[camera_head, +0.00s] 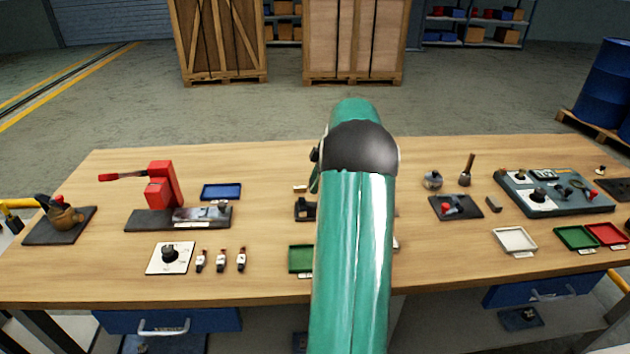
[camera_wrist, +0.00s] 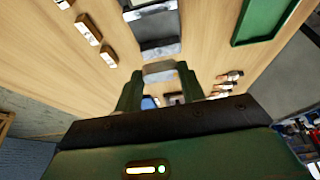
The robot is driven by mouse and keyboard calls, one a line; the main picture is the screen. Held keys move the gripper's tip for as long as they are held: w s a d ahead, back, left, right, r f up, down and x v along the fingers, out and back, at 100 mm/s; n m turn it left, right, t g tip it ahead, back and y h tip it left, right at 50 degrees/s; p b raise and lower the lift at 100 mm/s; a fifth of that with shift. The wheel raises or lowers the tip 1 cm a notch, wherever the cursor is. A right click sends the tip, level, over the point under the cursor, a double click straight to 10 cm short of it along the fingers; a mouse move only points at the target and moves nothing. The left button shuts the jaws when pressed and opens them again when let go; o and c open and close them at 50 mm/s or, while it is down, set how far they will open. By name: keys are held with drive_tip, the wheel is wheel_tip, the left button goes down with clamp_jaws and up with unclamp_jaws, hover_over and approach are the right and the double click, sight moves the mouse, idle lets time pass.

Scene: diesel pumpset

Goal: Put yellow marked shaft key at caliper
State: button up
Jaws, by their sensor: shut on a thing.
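In the wrist view my gripper (camera_wrist: 158,73) has its two green fingers closed on a small grey metal piece (camera_wrist: 158,68), which appears to be the shaft key. No yellow mark on it can be made out. Just beyond it lies a dark block with bright metal parts (camera_wrist: 158,30), possibly the caliper or its stand; whether the held piece touches it I cannot tell. In the head view my green arm hides the gripper and the held piece. A dark fixture (camera_head: 304,209) shows partly at the arm's left side.
Several small pale-faced blocks (camera_wrist: 88,29) lie left in the wrist view, and a green tray (camera_wrist: 262,22) lies right. The head view shows a green tray (camera_head: 299,259), a red press (camera_head: 160,188), a blue tray (camera_head: 221,191) and a white tray (camera_head: 514,239) on the wooden bench (camera_head: 270,160).

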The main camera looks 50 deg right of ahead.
sight(314, 210)
drive_tip(key=shift+s+d+f, duration=0.1)
drive_tip(key=shift+s+f, duration=0.1)
drive_tip(key=shift+f, duration=1.6)
drive_tip(key=shift+s+d+f, duration=0.1)
drive_tip(key=shift+s+f, duration=0.05)
drive_tip(key=shift+f, duration=1.65)
drive_tip(key=shift+f, duration=0.35)
drive_tip(key=o, duration=1.1)
drive_tip(key=shift+r, duration=3.5)
